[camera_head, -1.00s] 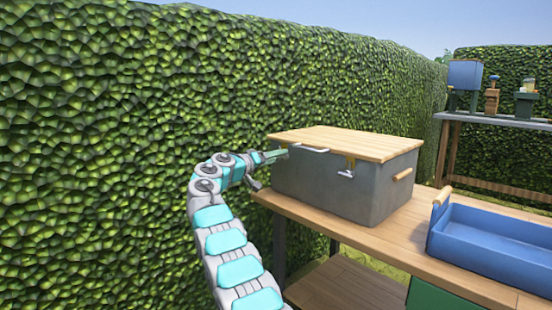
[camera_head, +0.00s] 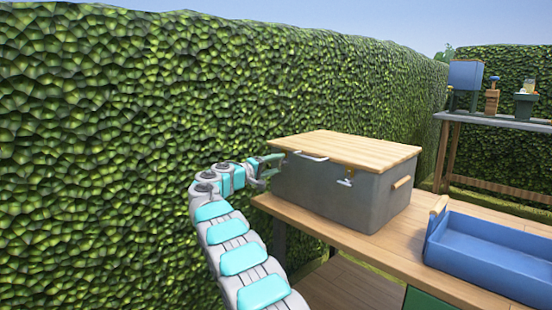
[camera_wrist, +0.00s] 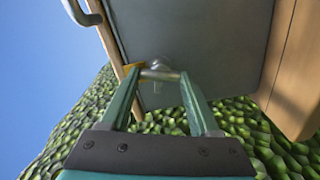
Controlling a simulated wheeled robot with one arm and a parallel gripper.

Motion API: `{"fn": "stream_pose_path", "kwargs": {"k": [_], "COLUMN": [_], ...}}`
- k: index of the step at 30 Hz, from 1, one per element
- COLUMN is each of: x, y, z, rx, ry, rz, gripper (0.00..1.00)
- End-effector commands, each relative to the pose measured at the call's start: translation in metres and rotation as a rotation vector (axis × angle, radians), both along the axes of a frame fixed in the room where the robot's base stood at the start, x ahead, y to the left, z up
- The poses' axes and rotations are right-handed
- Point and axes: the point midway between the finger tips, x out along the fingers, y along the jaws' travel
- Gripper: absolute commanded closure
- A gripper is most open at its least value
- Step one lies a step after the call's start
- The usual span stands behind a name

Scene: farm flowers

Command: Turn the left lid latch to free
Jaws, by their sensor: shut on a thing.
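The grey box (camera_head: 318,192) with a wooden lid (camera_head: 345,148) stands on a wooden bench. The left latch (camera_wrist: 160,73) shows in the wrist view as a metal lever with a yellow bracket (camera_wrist: 131,69) by the lid edge. My gripper (camera_wrist: 160,78) has its two green fingers on either side of this lever, shut on it. In the head view my gripper (camera_head: 270,163) is at the box's left front corner, and the left latch is hidden there. The right latch (camera_head: 346,180) is a silver lever on the box's front, right of the lid handle (camera_head: 311,156).
A blue tray (camera_head: 490,250) with a wooden handle sits on the bench (camera_head: 390,236) right of the box. A tall hedge (camera_head: 110,130) stands close behind and left of my arm. A farther table (camera_head: 500,123) holds pots and a blue bin.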

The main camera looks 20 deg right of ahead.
Motion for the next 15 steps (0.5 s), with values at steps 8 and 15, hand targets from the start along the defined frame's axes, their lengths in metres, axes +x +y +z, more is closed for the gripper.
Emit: {"fn": "stream_pose_path", "kwargs": {"k": [8, 15], "x": [0.0007, 0.0008], "y": [0.0005, 0.0006], "z": [0.0019, -0.0012], "rx": [-0.065, -0.098], "ry": [0.183, 0.274], "rz": [0.002, 0.003], "gripper": [0.93, 0.93]}}
